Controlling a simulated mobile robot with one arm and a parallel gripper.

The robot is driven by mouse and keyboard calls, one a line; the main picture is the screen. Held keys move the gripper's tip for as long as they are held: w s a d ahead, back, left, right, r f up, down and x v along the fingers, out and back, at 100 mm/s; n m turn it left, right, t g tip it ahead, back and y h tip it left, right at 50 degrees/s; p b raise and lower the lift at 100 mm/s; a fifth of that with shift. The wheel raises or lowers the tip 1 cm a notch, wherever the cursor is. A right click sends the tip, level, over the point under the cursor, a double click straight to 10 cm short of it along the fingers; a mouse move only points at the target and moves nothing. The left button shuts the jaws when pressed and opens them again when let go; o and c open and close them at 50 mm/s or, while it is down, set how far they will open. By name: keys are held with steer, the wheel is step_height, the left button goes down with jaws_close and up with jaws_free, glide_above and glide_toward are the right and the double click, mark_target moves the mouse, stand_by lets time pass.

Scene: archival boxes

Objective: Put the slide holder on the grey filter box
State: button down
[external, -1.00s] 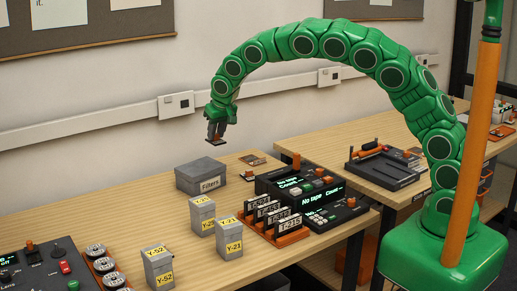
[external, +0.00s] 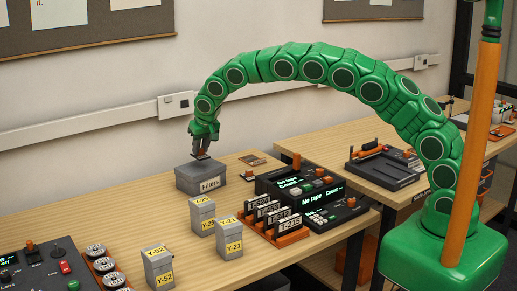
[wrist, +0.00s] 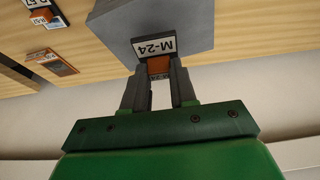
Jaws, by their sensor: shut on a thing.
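The slide holder is a small flat piece with an orange grip and a white label reading M-24 (wrist: 154,45). My gripper (external: 201,147) is shut on its orange grip; the fingers also show in the wrist view (wrist: 158,72). The grey filter box (external: 203,182), labelled "Filters", stands on the wooden table near the wall. In the external view the slide holder (external: 201,157) is over the box's top, very close to it; I cannot tell if they touch. In the wrist view the grey box (wrist: 195,18) lies behind the holder.
Several grey boxes with yellow labels, such as Y-21 (external: 229,240), stand in front of the filter box. A black console (external: 300,190) and an orange rack of labelled holders (external: 276,232) are to its right.

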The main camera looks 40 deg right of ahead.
mark_target(201, 152)
steer(key=shift+w+a+f, duration=0.1)
steer(key=shift+w+f, duration=0.1)
steer(key=shift+f, duration=1.45)
steer(key=shift+f, duration=0.15)
steer(key=c, duration=0.9)
jaws_free()
steer(key=v, duration=1.2)
steer(key=shift+s, duration=0.1)
